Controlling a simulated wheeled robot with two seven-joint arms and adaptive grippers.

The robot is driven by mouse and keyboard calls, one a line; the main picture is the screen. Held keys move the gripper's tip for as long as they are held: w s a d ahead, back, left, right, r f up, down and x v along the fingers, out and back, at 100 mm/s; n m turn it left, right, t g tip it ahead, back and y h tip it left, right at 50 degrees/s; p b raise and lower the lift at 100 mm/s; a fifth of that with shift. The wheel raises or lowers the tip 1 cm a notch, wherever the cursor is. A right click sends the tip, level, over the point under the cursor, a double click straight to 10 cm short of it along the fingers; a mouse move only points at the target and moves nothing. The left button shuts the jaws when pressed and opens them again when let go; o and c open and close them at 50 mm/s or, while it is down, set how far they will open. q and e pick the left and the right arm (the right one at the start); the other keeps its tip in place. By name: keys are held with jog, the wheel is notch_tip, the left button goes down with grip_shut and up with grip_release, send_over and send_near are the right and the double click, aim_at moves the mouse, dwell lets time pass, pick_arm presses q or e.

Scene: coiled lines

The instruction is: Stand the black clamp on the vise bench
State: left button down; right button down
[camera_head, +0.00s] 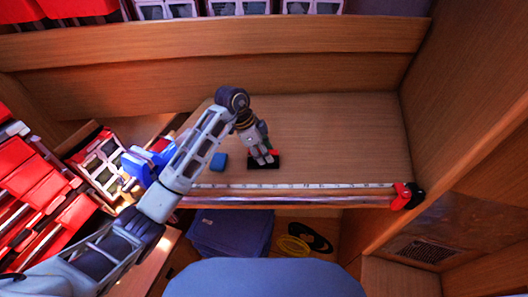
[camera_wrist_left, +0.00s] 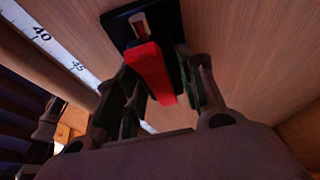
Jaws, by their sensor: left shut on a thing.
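The black clamp has a flat black base (camera_head: 264,163) and a red handle. My left gripper (camera_head: 263,153) is above it in the head view, shut on it, with the fingers hiding much of the handle. In the left wrist view the red handle (camera_wrist_left: 150,72) lies between the fingers of my left gripper (camera_wrist_left: 160,65), and the black base shows beyond it. The base is at or just above the wooden top of the vise bench (camera_head: 350,135); I cannot tell whether it touches. My right gripper is not in view.
A blue block (camera_head: 219,162) sits left of the clamp. A white measuring strip (camera_head: 300,186) runs along the bench's front edge, with a red and black object (camera_head: 405,196) at its right end. Red bins (camera_head: 30,170) stand at left. The bench's right side is clear.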

pick_arm(q)
jog(key=shift+f, duration=0.15)
jog(key=c, duration=0.9)
grip_release()
jog(key=shift+r, duration=0.2)
jog(key=b+v, duration=0.2)
jog(key=v, duration=1)
jog(key=shift+b, duration=0.35)
